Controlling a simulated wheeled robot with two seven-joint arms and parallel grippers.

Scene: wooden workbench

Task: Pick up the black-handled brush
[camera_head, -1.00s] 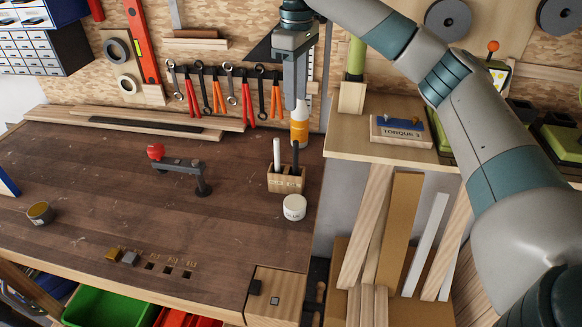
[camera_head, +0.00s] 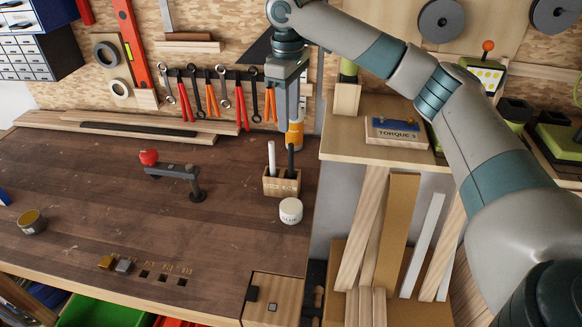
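A black-handled brush (camera_head: 290,158) stands upright in a small wooden holder (camera_head: 282,186) near the right edge of the workbench. A white-handled one (camera_head: 271,157) stands beside it on the left. My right gripper (camera_head: 293,120) points down above the black handle, apart from it as seen here. Its fingers overlap in this view, so its opening is hidden. My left gripper is out of view.
A white glue jar (camera_head: 290,211) stands in front. A clamp with a red knob (camera_head: 172,171) lies to the left. The middle of the bench (camera_head: 110,215) is mostly clear.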

